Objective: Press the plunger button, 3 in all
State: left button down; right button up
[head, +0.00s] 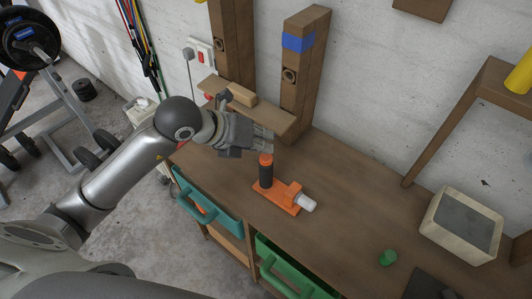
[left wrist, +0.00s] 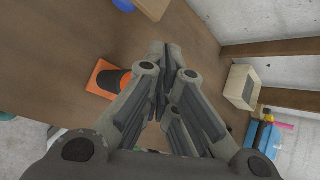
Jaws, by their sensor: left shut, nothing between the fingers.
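The plunger button device stands on the wooden workbench in the head view. It has an orange base (head: 279,196), a black upright body (head: 266,176) and an orange button (head: 265,159) on top. A white cylinder (head: 307,203) sticks out of its right end. My left gripper (head: 268,143) is shut and empty, just above the button; I cannot tell whether it touches. In the left wrist view the shut fingers (left wrist: 163,105) lie to the right of the black body (left wrist: 112,80) and orange base (left wrist: 98,77), partly hidden by a finger. My right gripper is not in view.
A wooden shelf (head: 215,86) with uprights stands behind the gripper. A teal drawer (head: 212,205) and a green drawer (head: 290,272) are below. The bench between is clear.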

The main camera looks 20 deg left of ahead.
pick_arm(q)
jog(key=shift+r+p, duration=1.7)
jog(key=shift+r, duration=0.8)
